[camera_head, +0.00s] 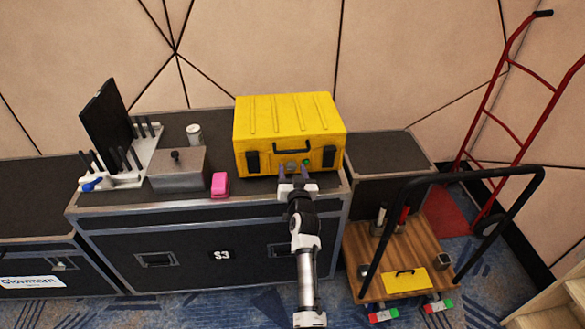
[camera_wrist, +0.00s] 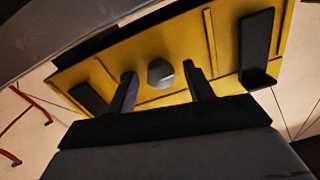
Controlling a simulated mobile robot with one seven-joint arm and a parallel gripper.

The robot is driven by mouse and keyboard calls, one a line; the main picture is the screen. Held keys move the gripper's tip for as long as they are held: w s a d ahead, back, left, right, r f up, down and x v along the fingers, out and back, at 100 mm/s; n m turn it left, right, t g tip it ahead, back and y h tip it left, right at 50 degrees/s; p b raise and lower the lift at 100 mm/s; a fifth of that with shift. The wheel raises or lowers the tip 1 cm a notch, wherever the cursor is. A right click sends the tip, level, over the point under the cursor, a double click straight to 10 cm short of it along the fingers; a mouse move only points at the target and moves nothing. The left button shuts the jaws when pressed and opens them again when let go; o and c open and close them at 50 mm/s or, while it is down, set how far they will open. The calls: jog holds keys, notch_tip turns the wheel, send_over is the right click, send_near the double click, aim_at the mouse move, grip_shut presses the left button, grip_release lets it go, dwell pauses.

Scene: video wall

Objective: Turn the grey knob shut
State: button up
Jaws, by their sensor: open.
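The grey knob (camera_wrist: 160,72) is on the front of the yellow case (camera_head: 288,118), between its two black latches. In the wrist view it shows between the two fingers of my open gripper (camera_wrist: 158,80), with a gap on each side. In the head view my gripper (camera_head: 294,171) is at the lower front of the case, and the knob is small and partly hidden there. I cannot tell whether the fingertips reach past the knob's face. A small green spot (camera_head: 306,161) shows near the right finger.
The case stands on a black flight case (camera_head: 190,245). To its left are a pink block (camera_head: 220,185), a grey metal box (camera_head: 178,171), a white can (camera_head: 194,134) and a rack (camera_head: 125,183). A wooden cart (camera_head: 428,240) and red hand truck (camera_head: 520,143) stand right.

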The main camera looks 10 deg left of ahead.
jog(key=shift+w+a, duration=0.1)
jog(key=shift+w, duration=0.1)
jog(key=c, duration=1)
jog(key=shift+o, duration=0.2)
